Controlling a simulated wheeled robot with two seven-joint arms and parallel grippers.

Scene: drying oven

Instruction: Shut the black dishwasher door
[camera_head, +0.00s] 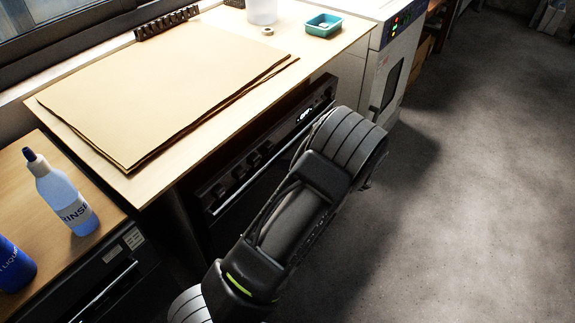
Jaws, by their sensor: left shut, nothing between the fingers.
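A black appliance front with knobs and a lit display (270,150) sits under the wooden counter, with a long handle bar below its panel. A second black appliance front (112,285) with a label and a silver handle shows at the lower left. I cannot tell for sure which is the dishwasher, and how far either door stands open is unclear. My left arm (290,222) reaches up from the bottom middle and covers part of the knobbed front. Its gripper, at the far end, is shut and empty; its fingers are mostly hidden behind the arm. My right gripper is out of view.
Brown sheets (165,90) lie on the counter, with a teal tray (323,25) behind. A rinse bottle (68,198) and a blue bottle (14,265) stand on the left worktop. A white drying oven (395,65) stands beyond. The floor (470,200) at right is clear.

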